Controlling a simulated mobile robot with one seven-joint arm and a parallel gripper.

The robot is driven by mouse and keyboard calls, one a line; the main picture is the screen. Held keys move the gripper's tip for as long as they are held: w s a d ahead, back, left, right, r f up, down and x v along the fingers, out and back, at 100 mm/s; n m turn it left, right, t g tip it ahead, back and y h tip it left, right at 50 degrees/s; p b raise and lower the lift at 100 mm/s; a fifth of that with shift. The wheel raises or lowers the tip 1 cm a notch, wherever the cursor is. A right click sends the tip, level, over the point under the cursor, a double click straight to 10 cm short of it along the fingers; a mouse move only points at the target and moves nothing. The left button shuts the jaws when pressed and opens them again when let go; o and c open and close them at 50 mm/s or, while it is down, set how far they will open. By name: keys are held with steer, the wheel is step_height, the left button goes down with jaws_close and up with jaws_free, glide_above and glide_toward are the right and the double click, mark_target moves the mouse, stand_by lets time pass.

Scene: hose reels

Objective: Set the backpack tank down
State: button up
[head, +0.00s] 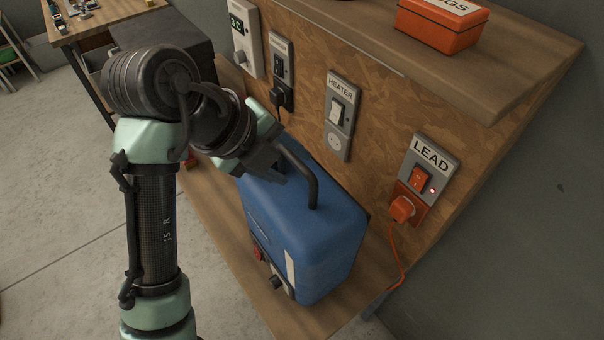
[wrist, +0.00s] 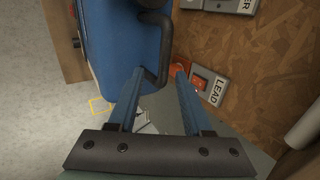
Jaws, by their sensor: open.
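The blue backpack tank (head: 305,240) has a dark bent handle (head: 312,180) on top and a pale strip and knobs on its front. It appears upright on the lower wooden bench (head: 215,240), close to the board behind. My gripper (head: 278,165) is at the handle, above the tank's top. In the wrist view my gripper (wrist: 160,75) has its two fingers apart, with part of the handle (wrist: 162,55) showing between and beyond the tips. The tank (wrist: 108,50) fills the upper left there. I cannot tell whether a finger touches the handle.
The LEAD switch (head: 422,178) is on, with an orange plug (head: 402,208) and cable close to the tank's right. The HEATER switch (head: 338,112) is behind it. An orange box (head: 440,25) sits on the upper shelf (head: 500,85).

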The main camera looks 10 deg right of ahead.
steer(key=w+d+r+n+t+h, duration=0.1)
steer(key=w+r+n+t, duration=0.2)
steer(key=r+n+t, duration=0.5)
steer(key=w+d+r+n+t+h, duration=0.1)
steer(key=w+d+r+n+t, duration=0.2)
steer(key=r, duration=0.9)
steer(key=s+a+r+n+t+y, duration=0.4)
steer(key=s+a+r+n+t, duration=0.1)
steer(key=r+n, duration=0.4)
steer(key=s+a+r+n+t+y, duration=0.4)
steer(key=s+r+n+t, duration=0.4)
steer(key=r+n, duration=0.2)
steer(key=shift+s+a+n+t, duration=0.15)
steer(key=shift+a+n+t, duration=0.25)
steer(key=shift+a+n, duration=0.4)
steer(key=shift+f, duration=0.1)
